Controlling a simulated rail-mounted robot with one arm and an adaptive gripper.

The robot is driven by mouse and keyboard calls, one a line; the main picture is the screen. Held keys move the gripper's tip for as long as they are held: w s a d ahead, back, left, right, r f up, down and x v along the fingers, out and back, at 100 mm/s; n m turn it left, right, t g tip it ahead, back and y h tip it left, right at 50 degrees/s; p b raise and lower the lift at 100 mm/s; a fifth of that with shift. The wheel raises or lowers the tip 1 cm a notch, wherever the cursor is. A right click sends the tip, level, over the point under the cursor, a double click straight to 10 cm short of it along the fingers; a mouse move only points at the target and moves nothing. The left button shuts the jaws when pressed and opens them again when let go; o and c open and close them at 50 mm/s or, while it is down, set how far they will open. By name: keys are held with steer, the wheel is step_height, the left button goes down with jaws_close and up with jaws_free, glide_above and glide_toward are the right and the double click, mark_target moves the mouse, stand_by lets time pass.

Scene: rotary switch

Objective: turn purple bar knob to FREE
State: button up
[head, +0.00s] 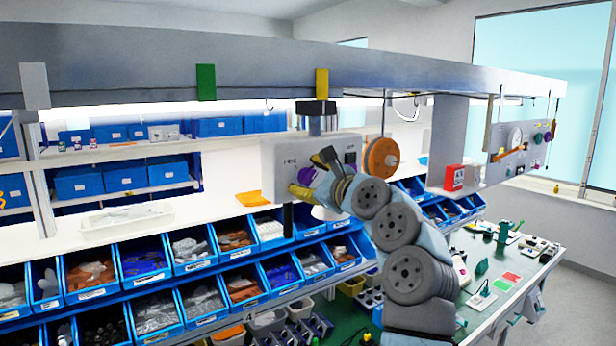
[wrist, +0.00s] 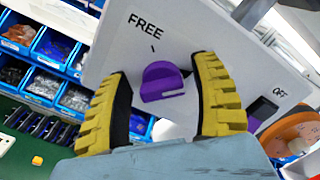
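The purple bar knob (wrist: 162,82) sits on a light grey panel (wrist: 110,55) in the wrist view. A pale line on the knob points to the right of the picture. The printed word FREE (wrist: 145,25) and a short tick (wrist: 153,48) lie above the knob, and the line is not toward them. My gripper (wrist: 162,70) is open, with one yellow finger on each side of the knob and visible gaps between. In the head view the panel (head: 278,160) hangs under the beam, and my gripper (head: 308,174) is in front of it, partly covering the knob.
A dark switch marked OFF (wrist: 262,108) is right of the knob. An orange reel (head: 381,158) hangs just right of the panel in the head view. Blue bins (head: 145,258) stand below and behind. A green workbench (head: 510,270) is at right.

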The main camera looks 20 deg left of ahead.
steer(key=c, duration=0.9)
steer(key=shift+f+n+b, duration=0.15)
steer(key=shift+n+b, duration=0.15)
steer(key=shift+b, duration=0.05)
steer(key=shift+c, duration=0.2)
steer(key=n+b, duration=0.2)
steer(key=shift+f+n, duration=0.2)
steer(key=shift+n, duration=0.2)
steer(key=n+b, duration=0.2)
steer(key=n, duration=0.2)
steer(key=shift+s+a+n, duration=0.1)
steer(key=shift+a+n, duration=0.05)
steer(key=shift+n, duration=0.15)
steer(key=n, duration=0.5)
steer(key=shift+f, duration=0.1)
steer(key=shift+f+n, duration=0.15)
steer(key=shift+n, duration=2.35)
steer(key=o, duration=1.2)
steer(key=shift+d, duration=0.2)
